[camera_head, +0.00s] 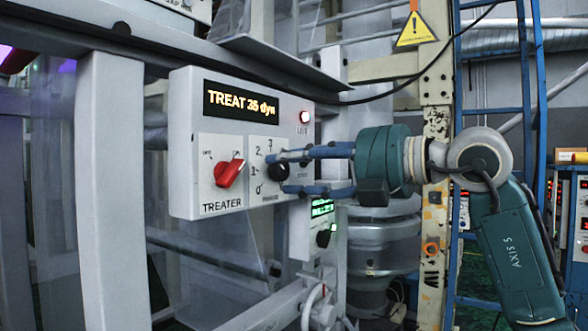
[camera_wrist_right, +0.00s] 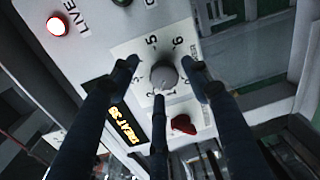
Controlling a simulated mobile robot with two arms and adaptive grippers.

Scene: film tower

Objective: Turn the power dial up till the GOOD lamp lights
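The power dial (camera_head: 279,172) is a dark round knob on the white treater box (camera_head: 185,130). It looks grey in the wrist view (camera_wrist_right: 164,75), with numbers around it. My right gripper (camera_head: 278,173) has its fingers around the dial; in the wrist view (camera_wrist_right: 162,72) gaps show between the side fingers and the knob. The display (camera_head: 241,103) reads about "TREAT 35 dyn". A red LIVE lamp (camera_head: 305,117) glows. A dark green lamp (camera_wrist_right: 122,2), cut off at the wrist view's top edge, looks unlit; its label is unreadable. My left gripper is not in view.
A red TREATER switch (camera_head: 229,173) sits just left of the dial. A smaller box with a green display (camera_head: 322,208) is below. A white upright (camera_head: 112,190) stands at left, and a yellow post (camera_head: 436,190) stands behind my right arm.

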